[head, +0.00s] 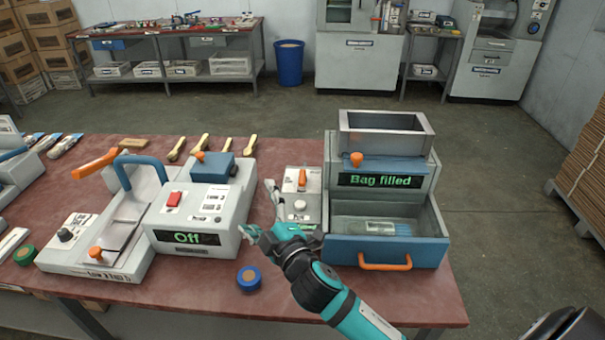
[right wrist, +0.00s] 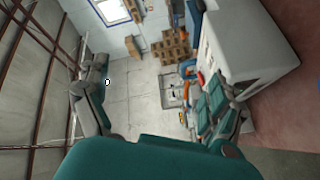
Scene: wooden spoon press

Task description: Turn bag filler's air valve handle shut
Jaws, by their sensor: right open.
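The bag filler (head: 385,178) stands at the right of the red table in the head view, its green display reading "Bag filled". My right gripper (head: 259,211) is open and empty, just left of the panel and apart from the orange handle. Its spread fingers also show in the right wrist view (right wrist: 152,98), where I cannot make out the valve handle. My left gripper is not in view.
The filler's open blue drawer (head: 385,251) holds a clear bag. A sealing machine (head: 218,205) reading "Off" stands close left of my right gripper. A blue tape roll (head: 249,278) lies near the front edge. Several wooden spoons (head: 201,147) lie behind the sealer.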

